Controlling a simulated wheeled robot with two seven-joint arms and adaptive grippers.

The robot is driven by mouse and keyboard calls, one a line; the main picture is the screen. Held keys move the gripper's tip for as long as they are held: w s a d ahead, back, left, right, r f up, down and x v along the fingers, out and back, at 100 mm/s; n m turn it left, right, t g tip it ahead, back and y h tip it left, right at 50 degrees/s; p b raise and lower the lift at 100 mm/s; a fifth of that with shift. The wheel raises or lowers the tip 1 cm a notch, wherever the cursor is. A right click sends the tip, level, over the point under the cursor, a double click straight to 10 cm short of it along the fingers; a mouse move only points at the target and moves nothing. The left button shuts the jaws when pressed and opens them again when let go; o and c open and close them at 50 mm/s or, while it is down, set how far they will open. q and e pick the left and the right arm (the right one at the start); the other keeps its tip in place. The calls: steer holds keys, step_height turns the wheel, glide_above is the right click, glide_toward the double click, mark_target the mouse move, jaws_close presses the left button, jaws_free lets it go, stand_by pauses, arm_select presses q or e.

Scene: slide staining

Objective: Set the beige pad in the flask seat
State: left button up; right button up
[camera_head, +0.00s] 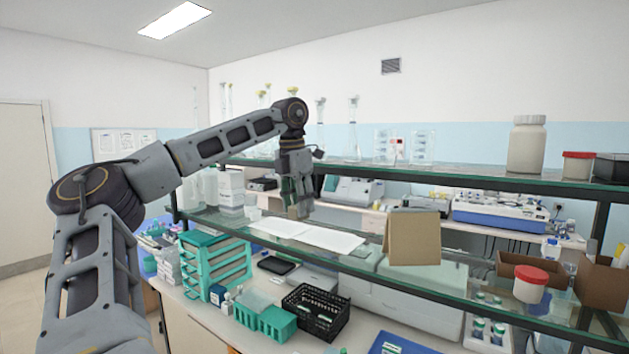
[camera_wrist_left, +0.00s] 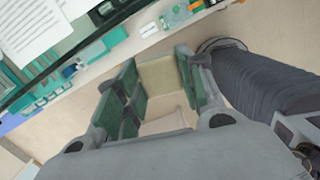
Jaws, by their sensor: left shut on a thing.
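My left gripper (camera_head: 299,205) points down in front of the glass shelves, left of the middle in the head view. In the left wrist view its green-lined fingers (camera_wrist_left: 160,90) are shut on the beige pad (camera_wrist_left: 158,78), a flat squarish piece between them. The pad cannot be made out in the head view, where the fingers hide it. I cannot pick out the flask seat in either view. My right gripper is not in view.
White paper sheets (camera_head: 310,236) lie on the lower glass shelf. A brown cardboard piece (camera_head: 413,238) stands to their right. Below are a teal rack (camera_head: 215,268), a black basket (camera_head: 316,312) and a teal box (camera_head: 265,322). Glassware (camera_head: 354,130) stands on the upper shelf.

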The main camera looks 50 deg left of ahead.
arm_select(q)
step_height(320, 180, down, 10)
steer(key=w+a+m, duration=0.1)
steer(key=a+m, duration=0.2)
steer(key=w+d+f+m, duration=0.2)
steer(key=d+f+m, duration=0.15)
steer(key=f, duration=0.45)
steer(key=w+d+f+m+h+b, duration=0.1)
steer(key=w+d+f+m, duration=0.25)
steer(key=f, duration=0.45)
steer(key=w+d+f+m, duration=0.1)
steer(key=d+f+m, duration=0.2)
steer(key=d+f, duration=0.35)
steer(key=w+d+f+m+g+b, duration=0.1)
steer(key=w+d+f+m, duration=0.3)
steer(key=d, duration=0.5)
steer(key=w+d+f+m+g, duration=0.1)
steer(key=d+f+m, duration=0.5)
steer(key=d, duration=0.3)
steer(key=d+f+m, duration=0.2)
steer(key=d+m, duration=0.5)
steer(key=d, duration=0.4)
steer(key=d+f+m, duration=0.2)
steer(key=d+m, duration=0.5)
steer(key=d, duration=0.5)
steer(key=shift+s+g+y+b, duration=0.4)
steer(key=shift+s, duration=0.05)
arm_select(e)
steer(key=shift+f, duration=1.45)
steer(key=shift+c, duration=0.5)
